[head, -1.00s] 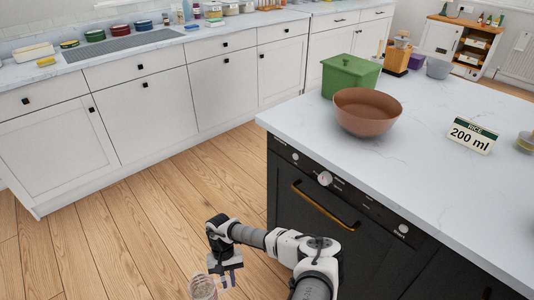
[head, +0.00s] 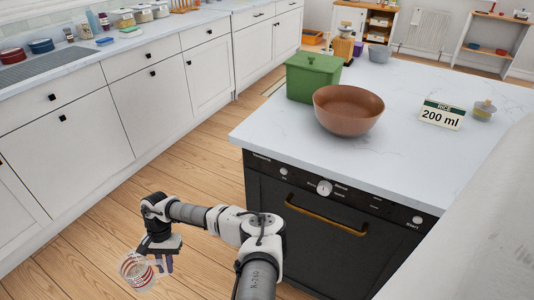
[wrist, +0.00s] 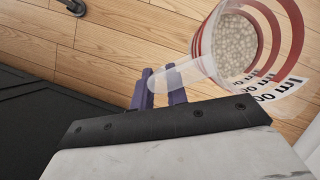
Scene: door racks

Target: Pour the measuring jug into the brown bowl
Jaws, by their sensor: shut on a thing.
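The measuring jug (head: 137,270) is clear with red bands and hangs over the wooden floor at the lower left of the head view. In the wrist view the jug (wrist: 236,45) shows pale grains inside and a label with markings. My gripper (head: 163,263) is shut on the jug's clear handle; its purple fingers (wrist: 160,88) show on both sides of the handle in the wrist view. The brown bowl (head: 348,112) stands upright on the island counter, up and to the right of my gripper and well apart from it. The inside of the bowl that shows looks empty.
A green lidded box (head: 313,78) stands close behind the bowl at its left. A sign reading "RICE 200 ml" (head: 441,115) stands to the right. The island counter (head: 290,140) is bare in front of the bowl. The black oven front (head: 320,235) is below.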

